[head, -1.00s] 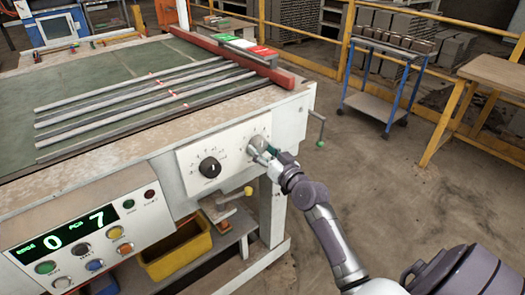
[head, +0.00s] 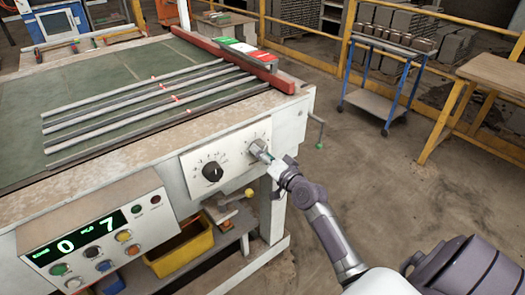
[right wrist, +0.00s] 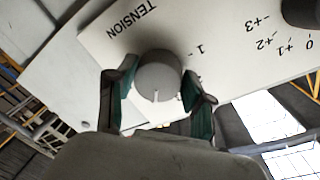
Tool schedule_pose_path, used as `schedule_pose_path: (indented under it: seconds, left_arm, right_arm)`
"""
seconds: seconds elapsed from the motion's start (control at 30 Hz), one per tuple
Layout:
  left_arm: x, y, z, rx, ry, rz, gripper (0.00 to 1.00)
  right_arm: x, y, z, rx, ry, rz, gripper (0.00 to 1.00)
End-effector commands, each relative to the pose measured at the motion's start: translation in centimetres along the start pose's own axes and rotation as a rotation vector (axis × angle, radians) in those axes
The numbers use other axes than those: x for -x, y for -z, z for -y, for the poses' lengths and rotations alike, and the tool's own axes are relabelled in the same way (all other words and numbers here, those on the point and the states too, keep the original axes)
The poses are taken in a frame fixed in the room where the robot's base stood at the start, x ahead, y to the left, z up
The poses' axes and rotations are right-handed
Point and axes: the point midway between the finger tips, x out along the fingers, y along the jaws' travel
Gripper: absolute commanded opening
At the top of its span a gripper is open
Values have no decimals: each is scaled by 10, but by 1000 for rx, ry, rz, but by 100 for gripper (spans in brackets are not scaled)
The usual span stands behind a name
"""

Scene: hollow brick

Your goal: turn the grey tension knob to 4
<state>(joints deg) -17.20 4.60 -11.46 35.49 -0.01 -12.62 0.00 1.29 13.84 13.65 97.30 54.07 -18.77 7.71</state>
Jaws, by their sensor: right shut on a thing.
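The grey tension knob (head: 257,147) sits on the right part of the white dial panel (head: 234,160) on the machine's front. It also shows in the right wrist view (right wrist: 158,76), below the word TENSION. A pale pointer line on its face points to the bottom of that view. The numeral 1 shows beside the knob; the other numerals of its scale are hidden. My right gripper (head: 262,153) is shut on the knob, with one green-padded finger on each side (right wrist: 163,97). My left gripper is not in view.
A black knob (head: 212,172) with its own scale is left of the grey one. A control box (head: 100,235) with lit digits 0 and 7 and several buttons is at lower left. A small lever (head: 238,195) sticks out below the panel. A crank handle (head: 319,135) is to the right.

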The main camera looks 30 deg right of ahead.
Motion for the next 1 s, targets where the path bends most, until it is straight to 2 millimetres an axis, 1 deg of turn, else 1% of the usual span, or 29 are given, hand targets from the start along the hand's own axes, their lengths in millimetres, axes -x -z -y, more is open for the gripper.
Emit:
schedule_pose_path:
  seconds: [0.03, 0.2, 0.4, 0.87, 0.9, 0.97, 1.0]
  left_arm:
    - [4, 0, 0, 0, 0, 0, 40]
    - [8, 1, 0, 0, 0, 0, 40]
    - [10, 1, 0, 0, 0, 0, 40]
    - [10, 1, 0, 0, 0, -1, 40]
    - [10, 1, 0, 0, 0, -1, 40]
    - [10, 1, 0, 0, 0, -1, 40]
    - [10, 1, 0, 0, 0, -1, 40]
  right_arm:
    - [0, 2, 2, -28, -1, 2, 17]
    - [0, 2, 2, -111, -2, 8, 17]
    - [0, 2, 2, -165, -2, 12, 17]
    - [0, 2, 1, -180, -2, 12, 17]
    - [0, 2, 1, -179, -2, 12, 54]
    - [0, 2, 1, -179, -2, 12, 64]
    - [0, 2, 1, -179, -2, 13, 70]
